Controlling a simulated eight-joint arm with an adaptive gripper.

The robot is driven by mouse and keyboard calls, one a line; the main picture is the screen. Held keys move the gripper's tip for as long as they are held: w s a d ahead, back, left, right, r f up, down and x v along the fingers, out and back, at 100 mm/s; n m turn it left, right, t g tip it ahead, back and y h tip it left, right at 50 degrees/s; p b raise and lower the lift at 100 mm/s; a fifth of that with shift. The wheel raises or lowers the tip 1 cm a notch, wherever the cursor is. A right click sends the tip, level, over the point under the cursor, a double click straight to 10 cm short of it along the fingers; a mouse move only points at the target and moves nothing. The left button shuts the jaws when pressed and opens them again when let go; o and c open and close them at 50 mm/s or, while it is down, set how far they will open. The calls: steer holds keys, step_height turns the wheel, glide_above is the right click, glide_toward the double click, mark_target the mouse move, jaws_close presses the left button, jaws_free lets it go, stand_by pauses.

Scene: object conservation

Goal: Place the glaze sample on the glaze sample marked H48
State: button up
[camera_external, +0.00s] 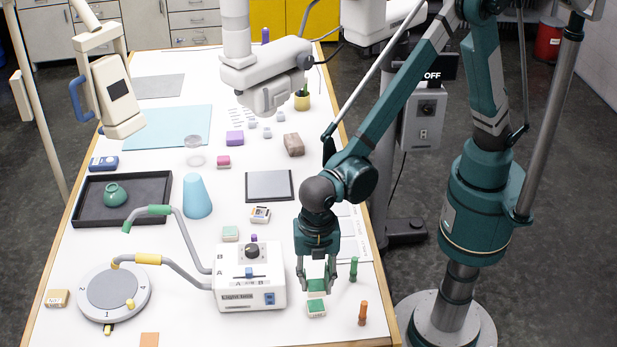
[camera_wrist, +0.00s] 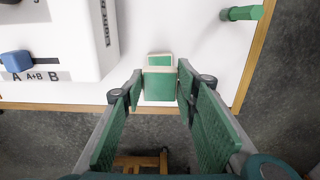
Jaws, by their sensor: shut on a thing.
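My gripper (camera_external: 317,284) is pointed down near the front right of the table, beside the light box. It is shut on a small green glaze sample (camera_external: 316,287). In the wrist view the held sample (camera_wrist: 159,86) sits between the fingertips (camera_wrist: 159,92). A second green glaze sample with a pale edge (camera_external: 316,308) lies on the table just in front of the gripper. In the wrist view, part of that second sample (camera_wrist: 160,56) shows past the held one, which hides the rest. I cannot read H48 on any sample. I cannot tell whether the two samples touch.
A white light box (camera_external: 249,285) stands close to the left of the gripper. A green peg (camera_external: 353,269) and an orange peg (camera_external: 363,313) stand to the right. A pale green sample (camera_external: 230,233) and a tan one (camera_external: 57,298) lie farther left. The table edge is close at right.

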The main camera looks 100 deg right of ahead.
mark_target(316, 303)
steer(key=shift+f, duration=1.2)
steer(key=shift+f, duration=1.85)
steer(key=shift+f, duration=0.2)
steer(key=o, duration=0.9)
steer(key=shift+r, duration=0.2)
steer(key=shift+r, duration=6)
